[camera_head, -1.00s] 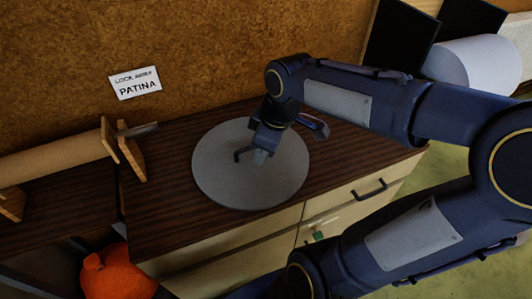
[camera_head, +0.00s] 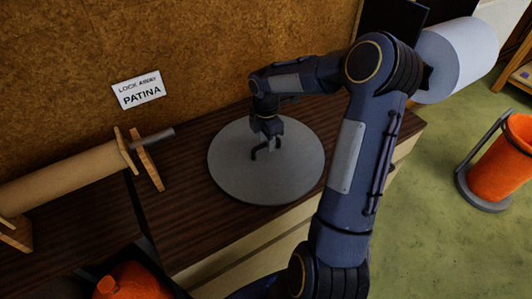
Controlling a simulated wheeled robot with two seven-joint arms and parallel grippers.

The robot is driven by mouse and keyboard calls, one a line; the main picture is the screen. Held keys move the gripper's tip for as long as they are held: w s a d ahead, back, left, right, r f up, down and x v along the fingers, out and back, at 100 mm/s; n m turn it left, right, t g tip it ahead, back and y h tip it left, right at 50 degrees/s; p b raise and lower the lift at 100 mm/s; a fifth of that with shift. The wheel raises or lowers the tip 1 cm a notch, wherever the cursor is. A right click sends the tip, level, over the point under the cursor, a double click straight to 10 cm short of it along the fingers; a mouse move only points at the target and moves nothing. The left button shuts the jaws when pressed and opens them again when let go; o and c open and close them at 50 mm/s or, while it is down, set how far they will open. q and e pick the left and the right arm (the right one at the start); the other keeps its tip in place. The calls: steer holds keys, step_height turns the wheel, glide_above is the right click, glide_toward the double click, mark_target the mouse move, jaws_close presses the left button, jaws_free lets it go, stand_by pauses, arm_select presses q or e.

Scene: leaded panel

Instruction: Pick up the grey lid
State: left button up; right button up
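The grey lid (camera_head: 235,180) is a large round disc lying flat on the dark wooden counter top. A small dark handle (camera_head: 253,154) stands near its middle. My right gripper (camera_head: 267,147) points down over the middle of the lid, right at the handle. Its fingers overlap the handle in the picture, and they are too small to tell whether they are open or closed around it. My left gripper is not in view.
A brown paper roll on a wooden stand (camera_head: 150,170) is left of the lid. A cork wall with a "PATINA" sign (camera_head: 138,90) rises behind. A white roll (camera_head: 462,55) is at the back right. Orange containers stand at lower left (camera_head: 130,282) and on the right (camera_head: 505,155).

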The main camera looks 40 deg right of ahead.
step_height(320, 180, down, 2)
steer(key=shift+f, duration=0.1)
jaws_close()
stand_by(0.5)
